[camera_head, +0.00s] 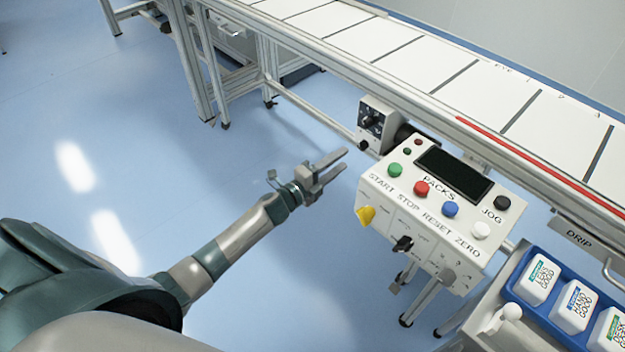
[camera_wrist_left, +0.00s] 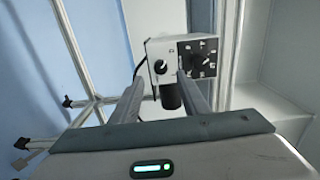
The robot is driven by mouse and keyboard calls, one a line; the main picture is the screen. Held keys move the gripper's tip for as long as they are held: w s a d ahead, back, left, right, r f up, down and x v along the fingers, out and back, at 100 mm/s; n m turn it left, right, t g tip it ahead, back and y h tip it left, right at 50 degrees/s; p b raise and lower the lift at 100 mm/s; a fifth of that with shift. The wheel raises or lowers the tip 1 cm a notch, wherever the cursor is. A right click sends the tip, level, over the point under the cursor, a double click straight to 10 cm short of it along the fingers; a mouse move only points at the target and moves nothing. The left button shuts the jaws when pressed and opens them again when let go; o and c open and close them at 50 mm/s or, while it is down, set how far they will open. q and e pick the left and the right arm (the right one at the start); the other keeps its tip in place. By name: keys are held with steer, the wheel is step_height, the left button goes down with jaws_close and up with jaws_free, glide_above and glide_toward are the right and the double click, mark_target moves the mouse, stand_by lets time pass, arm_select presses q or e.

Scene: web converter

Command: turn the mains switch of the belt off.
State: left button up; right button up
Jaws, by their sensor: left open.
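The belt (camera_head: 440,75) runs diagonally across the upper right in the head view. A small grey box (camera_head: 378,124) with a black dial is mounted below its frame. In the left wrist view this box (camera_wrist_left: 173,48) shows a small black knob (camera_wrist_left: 160,67) on its left face and a larger marked dial (camera_wrist_left: 203,58) on its right face. I cannot read which is the mains switch. My left gripper (camera_head: 336,163) is open and empty, a little left of and below the box, apart from it. In the wrist view the box lies ahead, beyond the fingertips (camera_wrist_left: 160,84). My right gripper is out of view.
A white control panel (camera_head: 430,205) with coloured buttons, a yellow knob (camera_head: 365,215) and a black knob (camera_head: 402,244) stands right of my left gripper. A blue tray (camera_head: 525,290) with white containers is at lower right. The floor left of the panel is free.

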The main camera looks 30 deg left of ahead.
arm_select(q)
steer(key=v, duration=1)
steer(key=shift+b, duration=0.3)
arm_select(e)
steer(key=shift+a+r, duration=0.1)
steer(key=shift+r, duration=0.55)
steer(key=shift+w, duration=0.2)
